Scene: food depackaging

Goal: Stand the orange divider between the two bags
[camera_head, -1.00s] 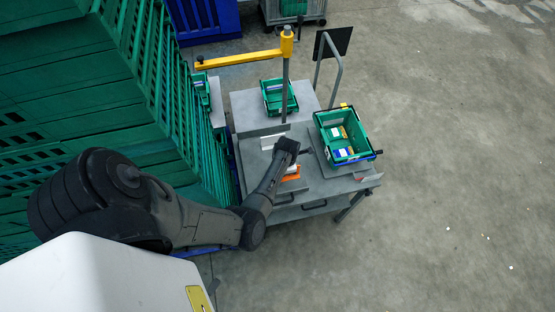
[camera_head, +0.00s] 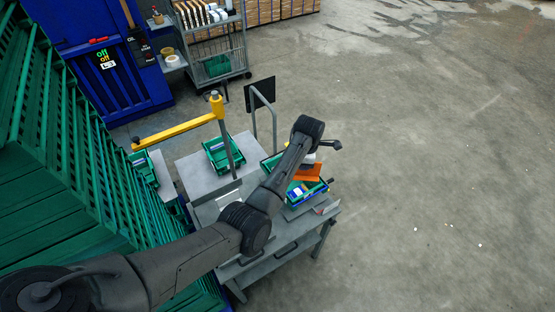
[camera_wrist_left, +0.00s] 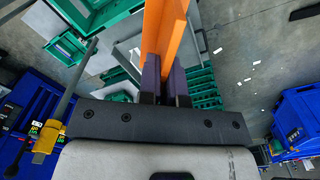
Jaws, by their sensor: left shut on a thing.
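My left gripper (camera_head: 311,160) is shut on the orange divider (camera_head: 309,173) and holds it over the green crate (camera_head: 269,163) on the cart's right side. In the left wrist view the divider (camera_wrist_left: 163,28) stands out between the two fingers (camera_wrist_left: 165,88). One bag (camera_head: 296,193), white with blue and yellow, shows at the near end of the crate. My left arm covers much of the crate, so the other bag is hidden. I cannot tell whether the divider touches the crate or bags. My right gripper is not in view.
The grey cart (camera_head: 285,243) carries a second green crate (camera_head: 222,152) farther back. A yellow arm on a grey post (camera_head: 180,132) rises beside it. A black panel (camera_head: 260,93) stands behind the crates.

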